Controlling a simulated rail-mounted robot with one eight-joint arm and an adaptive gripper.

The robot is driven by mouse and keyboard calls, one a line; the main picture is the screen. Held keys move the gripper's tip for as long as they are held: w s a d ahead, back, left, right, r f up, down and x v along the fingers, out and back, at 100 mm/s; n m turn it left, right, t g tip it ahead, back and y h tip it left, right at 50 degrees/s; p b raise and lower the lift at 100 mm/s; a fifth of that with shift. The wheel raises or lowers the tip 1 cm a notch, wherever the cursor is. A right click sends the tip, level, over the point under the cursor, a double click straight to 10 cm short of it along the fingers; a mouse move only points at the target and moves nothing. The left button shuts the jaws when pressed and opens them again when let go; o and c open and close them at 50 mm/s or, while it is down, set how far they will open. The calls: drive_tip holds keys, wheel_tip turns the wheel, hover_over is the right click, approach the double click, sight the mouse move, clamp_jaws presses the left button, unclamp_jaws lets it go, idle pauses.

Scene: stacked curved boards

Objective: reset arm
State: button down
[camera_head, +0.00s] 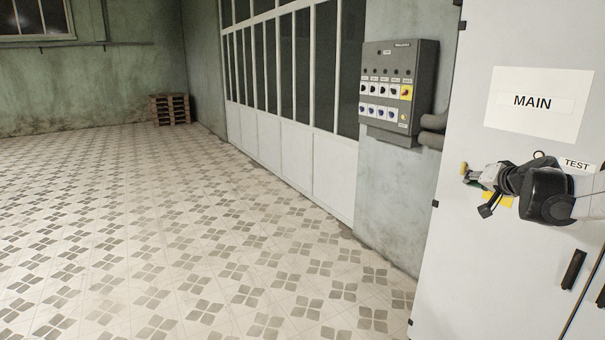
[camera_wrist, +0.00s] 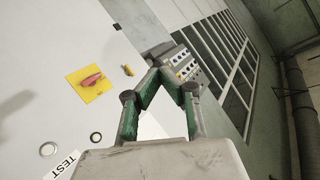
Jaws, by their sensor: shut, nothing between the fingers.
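My gripper (camera_head: 484,177) is at the right of the head view, at the end of my arm, in front of a pale grey cabinet. In the wrist view its green-and-grey fingers (camera_wrist: 182,92) come together at the tips, with nothing between them. To their left, a red rotary switch on a yellow plate (camera_wrist: 90,82) is on the cabinet face, apart from the fingers. The yellow plate shows only partly in the head view, behind my gripper. A small orange-yellow knob (camera_wrist: 128,70) sits closer to the fingers, near the cabinet edge.
The cabinet (camera_head: 465,250) carries a MAIN label (camera_head: 533,103) and a TEST label (camera_head: 576,164). A grey control box (camera_head: 397,90) hangs on the wall left of it. A wooden pallet (camera_head: 171,109) stands far back. The tiled floor (camera_head: 150,230) is clear.

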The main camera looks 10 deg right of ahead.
drive_tip(key=s+a+f+n+g+y+b, duration=0.1)
drive_tip(key=s+a, duration=0.3)
drive_tip(key=a, duration=0.6)
drive_tip(key=s+a+f+n+g+y, duration=0.1)
drive_tip(key=s+a+f+n, duration=0.15)
drive_tip(key=a, duration=0.65)
drive_tip(key=s+a+f+n+g+b, duration=0.1)
drive_tip(key=s+a, duration=0.4)
drive_tip(key=a, duration=0.5)
drive_tip(key=s+a+f+n+g, duration=0.1)
drive_tip(key=s+a+f, duration=0.4)
drive_tip(key=s, duration=0.4)
drive_tip(key=s+a+f+n+g+b, duration=0.1)
drive_tip(key=s+a+f+n+g, duration=0.1)
drive_tip(key=s+a+f, duration=0.4)
drive_tip(key=s, duration=0.4)
drive_tip(key=shift+s+a+f, duration=0.25)
drive_tip(key=shift+a, duration=0.1)
